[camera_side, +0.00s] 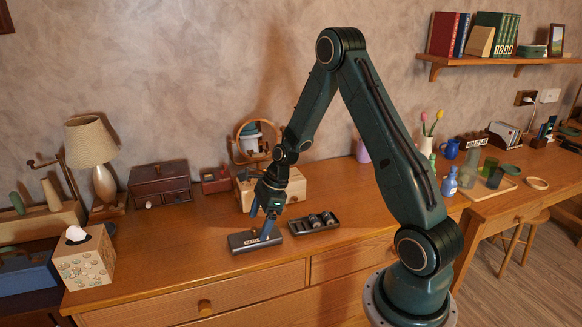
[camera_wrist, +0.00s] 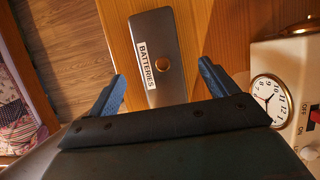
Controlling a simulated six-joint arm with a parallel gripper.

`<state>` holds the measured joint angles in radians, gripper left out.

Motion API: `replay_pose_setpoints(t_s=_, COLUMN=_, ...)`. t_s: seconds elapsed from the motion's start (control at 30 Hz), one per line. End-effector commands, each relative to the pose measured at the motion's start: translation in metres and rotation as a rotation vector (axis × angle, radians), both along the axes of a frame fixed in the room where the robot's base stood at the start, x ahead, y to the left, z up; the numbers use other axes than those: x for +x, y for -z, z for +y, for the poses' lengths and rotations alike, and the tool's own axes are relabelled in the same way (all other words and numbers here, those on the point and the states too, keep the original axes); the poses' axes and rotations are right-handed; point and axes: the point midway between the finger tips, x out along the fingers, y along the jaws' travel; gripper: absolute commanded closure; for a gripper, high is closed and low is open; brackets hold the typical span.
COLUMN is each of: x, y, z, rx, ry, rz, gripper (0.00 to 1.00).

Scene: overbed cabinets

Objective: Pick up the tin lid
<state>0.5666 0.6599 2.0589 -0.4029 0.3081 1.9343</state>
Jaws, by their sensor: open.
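The tin lid (camera_side: 255,241) is a long dark grey lid with a white label, lying on the desk near its front edge. In the wrist view the lid (camera_wrist: 176,88) shows its "BATTERIES" label and a round brass knob. My gripper (camera_side: 263,219) points down just above the lid. In the wrist view its blue fingers stand apart, one on each side of the lid, with nothing held between them (camera_wrist: 161,70). Whether the fingers touch the lid is unclear. The open dark tin (camera_side: 303,228) lies just right of the lid, with several dark cylinders inside.
A pale box (camera_side: 296,187) stands behind the lid. A clock face (camera_wrist: 268,99) on a cream body is close to the right finger in the wrist view. A tissue box (camera_side: 86,262) and lamp (camera_side: 91,145) stand left. The desk left of the lid is clear.

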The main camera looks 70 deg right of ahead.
Motion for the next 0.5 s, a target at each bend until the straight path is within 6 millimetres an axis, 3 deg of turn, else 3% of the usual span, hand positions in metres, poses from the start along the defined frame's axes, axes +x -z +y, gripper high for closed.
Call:
replay_pose_setpoints(t_s=0.3, x=0.01, y=0.03, z=0.012, rx=0.0, ry=-0.002, rz=0.002, gripper=0.15)
replay_pose_setpoints(t_s=0.5, x=0.012, y=0.036, z=0.014, rx=0.0, ry=-0.001, rz=0.001, gripper=0.15)
